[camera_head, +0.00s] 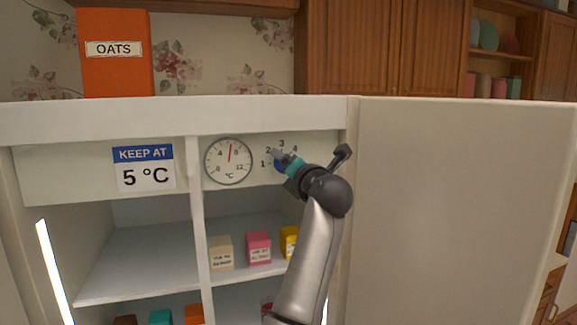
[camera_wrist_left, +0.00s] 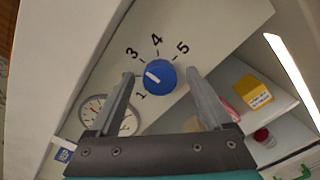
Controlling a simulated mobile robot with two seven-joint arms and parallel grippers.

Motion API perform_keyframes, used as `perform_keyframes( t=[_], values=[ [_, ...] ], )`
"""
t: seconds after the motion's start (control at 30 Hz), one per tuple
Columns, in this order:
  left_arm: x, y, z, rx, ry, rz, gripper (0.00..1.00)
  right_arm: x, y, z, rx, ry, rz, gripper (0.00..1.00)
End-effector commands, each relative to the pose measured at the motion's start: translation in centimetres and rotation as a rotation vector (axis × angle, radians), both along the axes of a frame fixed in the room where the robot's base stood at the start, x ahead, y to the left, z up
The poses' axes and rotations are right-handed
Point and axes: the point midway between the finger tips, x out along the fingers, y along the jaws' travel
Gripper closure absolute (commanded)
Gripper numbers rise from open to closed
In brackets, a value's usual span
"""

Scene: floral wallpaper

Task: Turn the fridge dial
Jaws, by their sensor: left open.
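The fridge dial (camera_wrist_left: 158,76) is a blue round knob with a white pointer mark. In the left wrist view the mark points left, between the 1 and the 3; a finger hides the number there. My left gripper (camera_wrist_left: 160,76) is open, with one finger on each side of the dial; I cannot tell whether they touch it. In the head view my left gripper (camera_head: 281,158) covers most of the dial. The round thermometer (camera_head: 228,161) has its red needle between 4 and 8, just right of straight up. A sign (camera_head: 144,168) reads "KEEP AT 5 °C". My right gripper is not in view.
The fridge door (camera_head: 450,190) stands open at the right. Small boxes, including a pink one (camera_head: 258,248) and a yellow one (camera_head: 288,243), stand on the shelf below the panel. An orange oats box (camera_head: 115,70) stands on top of the fridge.

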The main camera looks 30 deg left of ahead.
Motion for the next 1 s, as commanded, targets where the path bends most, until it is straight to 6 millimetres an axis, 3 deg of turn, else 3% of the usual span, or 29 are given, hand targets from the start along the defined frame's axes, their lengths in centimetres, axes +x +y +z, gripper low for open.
perform_keyframes(
  t=[0.37, 1.0],
  values=[
    [-1.0, -1.3, -0.2, -0.001, -0.002, -0.002, 0.17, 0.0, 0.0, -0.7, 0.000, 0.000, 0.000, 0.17],
    [-9.1, -10.7, -0.2, -0.001, 0.000, -0.002, 0.17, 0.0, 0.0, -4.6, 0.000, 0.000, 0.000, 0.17]
  ],
)
